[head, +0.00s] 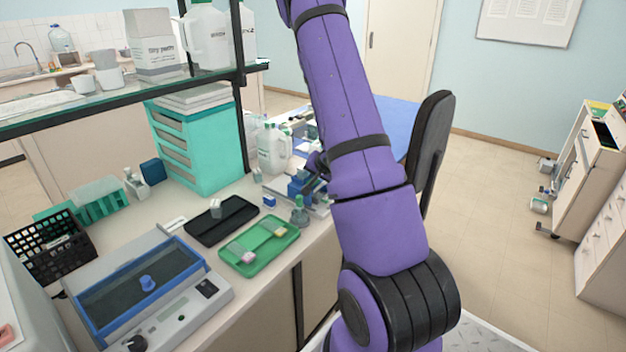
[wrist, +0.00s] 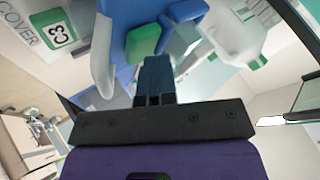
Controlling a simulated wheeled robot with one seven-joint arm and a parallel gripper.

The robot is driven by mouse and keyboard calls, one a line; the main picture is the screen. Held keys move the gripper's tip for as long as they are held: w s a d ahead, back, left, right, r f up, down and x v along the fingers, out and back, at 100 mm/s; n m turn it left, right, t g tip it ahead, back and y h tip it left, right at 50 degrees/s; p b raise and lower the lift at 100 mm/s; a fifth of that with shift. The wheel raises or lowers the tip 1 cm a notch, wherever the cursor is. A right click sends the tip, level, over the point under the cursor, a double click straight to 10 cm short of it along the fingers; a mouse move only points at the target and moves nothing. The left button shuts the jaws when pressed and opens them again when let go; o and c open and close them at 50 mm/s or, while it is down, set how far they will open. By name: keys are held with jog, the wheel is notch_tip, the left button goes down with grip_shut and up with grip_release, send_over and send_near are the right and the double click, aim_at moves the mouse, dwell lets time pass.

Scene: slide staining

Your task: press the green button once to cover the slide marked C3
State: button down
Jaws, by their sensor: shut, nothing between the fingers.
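In the wrist view a white card printed COVER and C3 (wrist: 60,33), with a green border around C3, shows at upper left. Beside it is a blue device (wrist: 115,25). Green parts (wrist: 178,46) show on it just beyond my fingertips; I take these to be the green button, but its outline is not clear. My gripper (wrist: 156,66) is shut and empty, its tips close to the green; contact cannot be told. In the head view the blue device (head: 298,187) stands on the bench, partly hidden by my arm. The C3 slide itself cannot be made out.
A white bottle (head: 272,150) stands just behind the device, with a teal drawer unit (head: 215,150) to the left. A green tray (head: 240,266), a black tray (head: 205,232) and a blue-framed instrument (head: 185,309) lie nearer. A glass shelf (head: 110,95) overhangs the bench's left.

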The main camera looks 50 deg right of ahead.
jog(key=shift+r, duration=1)
jog(key=shift+r, duration=2.5)
